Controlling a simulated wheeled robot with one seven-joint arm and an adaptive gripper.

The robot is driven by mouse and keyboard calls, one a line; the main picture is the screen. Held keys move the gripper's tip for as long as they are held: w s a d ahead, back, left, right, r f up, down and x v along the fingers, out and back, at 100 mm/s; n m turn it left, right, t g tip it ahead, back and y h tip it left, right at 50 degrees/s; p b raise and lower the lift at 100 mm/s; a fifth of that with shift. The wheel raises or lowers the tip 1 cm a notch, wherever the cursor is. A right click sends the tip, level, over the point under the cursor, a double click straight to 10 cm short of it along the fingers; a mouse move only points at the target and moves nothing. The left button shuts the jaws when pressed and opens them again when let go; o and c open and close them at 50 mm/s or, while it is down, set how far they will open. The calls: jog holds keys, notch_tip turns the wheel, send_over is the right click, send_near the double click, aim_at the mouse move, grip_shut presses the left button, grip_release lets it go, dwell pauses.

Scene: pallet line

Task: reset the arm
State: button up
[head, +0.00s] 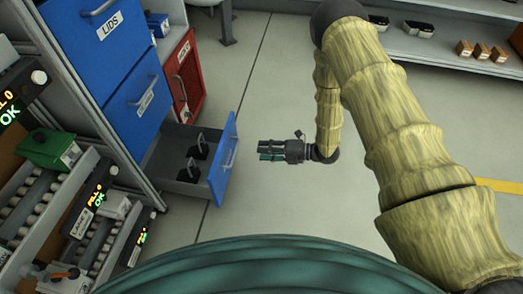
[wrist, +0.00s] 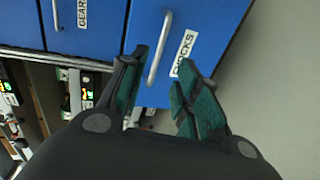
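My gripper (head: 266,151) hangs over the grey floor in the head view, a little right of an open blue-fronted drawer (head: 225,163), and points left toward it. In the wrist view my gripper (wrist: 163,82) has its two dark green finger pads spread apart, with nothing held between them. A blue drawer front with a metal handle and a label ending in "OCKS" (wrist: 188,48) lies beyond the fingertips.
Dark items (head: 192,163) lie in the open drawer. Above it are a closed blue drawer labelled "LIDS" (head: 108,35) and a red cabinet (head: 184,75). Racks with "OK" displays and a green box (head: 47,148) stand left. A shelf (head: 440,45) is at upper right. Central floor is clear.

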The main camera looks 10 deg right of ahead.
dwell(0.5)
jog(key=s+d+f+m+t+h, duration=0.1)
jog(key=s+d+f+m+h, duration=0.35)
jog(key=s+m, duration=0.45)
jog(key=s+d+f+m+h, duration=0.3)
jog(key=s+f+m+h, duration=0.25)
jog(key=m, duration=0.65)
jog(key=s+d+r+m+g+h, duration=0.1)
jog(key=s+d+m+g+h, duration=0.15)
jog(key=s+m, duration=0.6)
jog(key=s+d+r+m+g+h, duration=0.2)
jog(key=s+d+m+g, duration=0.1)
jog(key=s, duration=1.1)
notch_tip(320, 180, up, 37)
jog(key=p, duration=3.7)
jog(key=shift+p, duration=0.3)
